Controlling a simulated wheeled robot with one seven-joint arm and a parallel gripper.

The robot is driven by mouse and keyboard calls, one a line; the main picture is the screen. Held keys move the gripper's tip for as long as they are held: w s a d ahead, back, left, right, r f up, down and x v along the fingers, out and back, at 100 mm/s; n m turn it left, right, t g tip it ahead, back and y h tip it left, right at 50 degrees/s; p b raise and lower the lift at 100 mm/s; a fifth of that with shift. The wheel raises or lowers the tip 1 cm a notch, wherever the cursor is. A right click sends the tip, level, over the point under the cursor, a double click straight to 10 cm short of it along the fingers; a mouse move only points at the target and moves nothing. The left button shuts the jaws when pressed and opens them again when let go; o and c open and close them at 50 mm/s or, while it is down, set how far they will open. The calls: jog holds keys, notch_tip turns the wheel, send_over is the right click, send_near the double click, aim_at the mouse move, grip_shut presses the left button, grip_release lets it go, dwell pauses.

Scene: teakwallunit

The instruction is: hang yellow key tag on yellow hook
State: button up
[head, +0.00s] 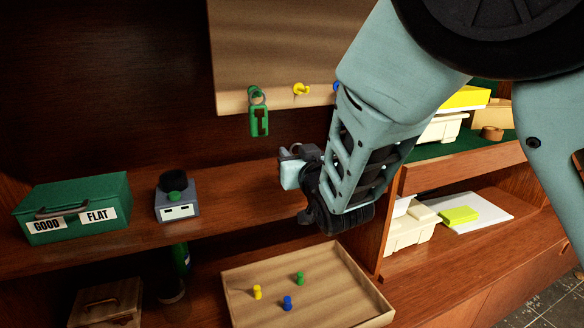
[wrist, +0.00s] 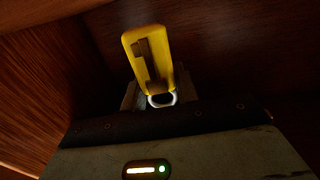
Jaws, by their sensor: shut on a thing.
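The yellow key tag (wrist: 147,52) shows in the wrist view, with a dark key shape on its face and a metal ring (wrist: 161,100) at its lower end. My gripper (wrist: 150,98) is shut on it near the ring. In the head view my gripper (head: 292,168) is in front of the shelf, and I cannot make out the yellow tag there. The yellow hook (head: 301,90) is on the wooden board (head: 270,45), above my gripper, and nothing hangs on it.
A green key tag (head: 259,121) hangs on the hook left of the yellow one. A blue hook (head: 336,87) is partly hidden by my arm. A green box (head: 75,205) and a small grey device (head: 177,203) stand on the shelf. A tray (head: 335,312) with pegs is below.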

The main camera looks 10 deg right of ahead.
jog(key=shift+f, duration=1.55)
jog(key=shift+s, duration=0.1)
jog(key=shift+f+b, duration=0.2)
jog(key=shift+b, duration=0.1)
jog(key=o, duration=1)
jog(key=shift+c, duration=0.2)
